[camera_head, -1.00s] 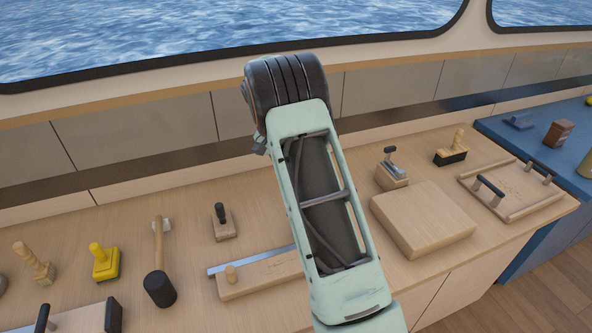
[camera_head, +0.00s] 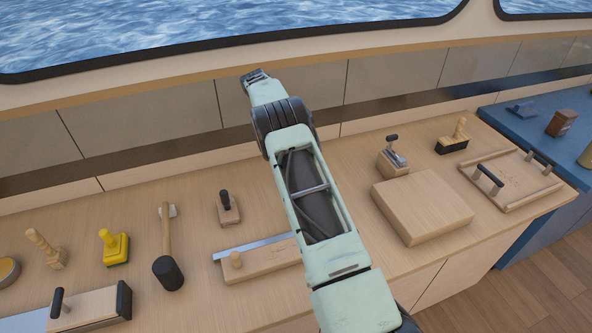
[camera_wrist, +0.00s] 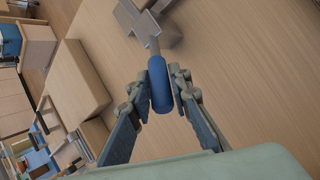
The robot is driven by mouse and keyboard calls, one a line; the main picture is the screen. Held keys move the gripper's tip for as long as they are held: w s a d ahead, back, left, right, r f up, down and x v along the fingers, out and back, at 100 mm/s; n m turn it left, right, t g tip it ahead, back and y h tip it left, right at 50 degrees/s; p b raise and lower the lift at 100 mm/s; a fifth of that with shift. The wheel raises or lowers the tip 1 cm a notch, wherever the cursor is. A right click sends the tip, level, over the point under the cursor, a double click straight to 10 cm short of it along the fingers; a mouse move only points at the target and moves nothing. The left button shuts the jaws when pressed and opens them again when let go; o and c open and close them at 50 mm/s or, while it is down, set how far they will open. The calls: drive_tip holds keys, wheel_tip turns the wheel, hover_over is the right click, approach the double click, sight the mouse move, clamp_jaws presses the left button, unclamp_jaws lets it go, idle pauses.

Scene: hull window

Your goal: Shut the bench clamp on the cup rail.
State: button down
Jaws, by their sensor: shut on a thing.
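In the wrist view, my gripper (camera_wrist: 161,88) is shut on a rounded blue handle (camera_wrist: 160,86), with one finger on each side of it. A grey metal rod joins the handle to a grey, blocky fitting (camera_wrist: 152,22) at the top of the picture, which looks like the bench clamp. The fitting is partly cut off, and I cannot tell whether its jaws are open. I cannot make out the cup rail with certainty. In the head view my arm hides the gripper and the blue handle.
A blue counter (camera_head: 500,118) stands at the right. Bare bench top lies between these things.

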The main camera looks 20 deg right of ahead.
drive_tip(key=shift+w+f+g, duration=0.15)
drive_tip(key=shift+w+g, duration=0.05)
drive_tip(key=shift+g, duration=0.1)
idle(0.6)
drive_tip(key=c, duration=1.8)
unclamp_jaws()
drive_tip(key=shift+o, duration=0.2)
drive_tip(key=shift+s+r+t, duration=0.35)
drive_tip(key=shift+r+t, duration=0.05)
drive_tip(key=shift+t, duration=0.2)
